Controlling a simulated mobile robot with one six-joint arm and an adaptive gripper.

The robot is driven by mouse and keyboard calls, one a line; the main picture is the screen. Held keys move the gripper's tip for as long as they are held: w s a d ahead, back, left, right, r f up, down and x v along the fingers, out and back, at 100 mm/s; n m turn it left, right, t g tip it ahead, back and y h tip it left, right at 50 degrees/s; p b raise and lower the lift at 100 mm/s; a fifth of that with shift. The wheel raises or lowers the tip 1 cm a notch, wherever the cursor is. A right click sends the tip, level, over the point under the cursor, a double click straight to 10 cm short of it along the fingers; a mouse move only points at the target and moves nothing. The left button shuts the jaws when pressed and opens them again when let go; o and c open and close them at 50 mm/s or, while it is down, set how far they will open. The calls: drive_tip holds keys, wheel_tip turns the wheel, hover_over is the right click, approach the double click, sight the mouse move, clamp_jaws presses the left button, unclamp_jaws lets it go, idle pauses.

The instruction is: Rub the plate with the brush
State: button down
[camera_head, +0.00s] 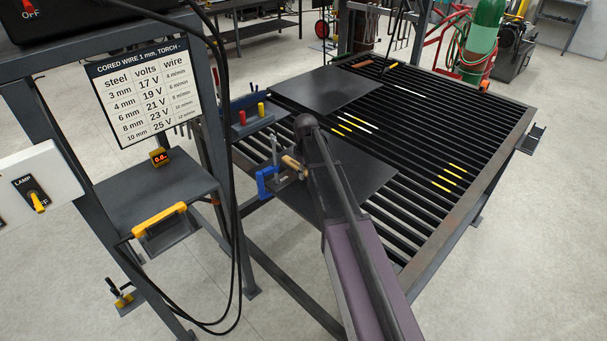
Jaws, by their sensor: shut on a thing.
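Two dark steel plates lie on the slatted table: a far plate (326,91) and a near plate (368,178), which my arm partly covers. A light wooden handle (291,163), seemingly the brush's, sticks out to the left of my arm over the near plate's left part. My gripper (303,174) is mostly hidden behind my arm, with only a small grey part showing at this handle. It is shut on the brush. The bristles are hidden, so I cannot tell whether they touch the plate.
A blue clamp (267,183) sits at the slatted table's (465,213) left edge, close to the handle. A shelf with red and yellow pieces (250,118) is behind it. Yellow and white sticks lie on the slats. Cables (237,190) hang beside the left stand (160,183). The right slats are mostly clear.

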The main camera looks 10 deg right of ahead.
sight(297, 186)
drive_tip(key=shift+f, duration=0.15)
drive_tip(key=shift+s+a, duration=0.1)
drive_tip(key=shift+s, duration=0.05)
idle(0.5)
drive_tip(key=shift+s+a, duration=0.5)
drive_tip(key=shift+a, duration=0.3)
drive_tip(key=shift+s+a, duration=0.45)
drive_tip(key=shift+a, duration=0.3)
drive_tip(key=shift+r, duration=0.2)
drive_tip(key=shift+r+p, duration=2.95)
drive_tip(key=shift+r, duration=0.1)
drive_tip(key=shift+r+p, duration=1.4)
drive_tip(key=shift+p, duration=0.15)
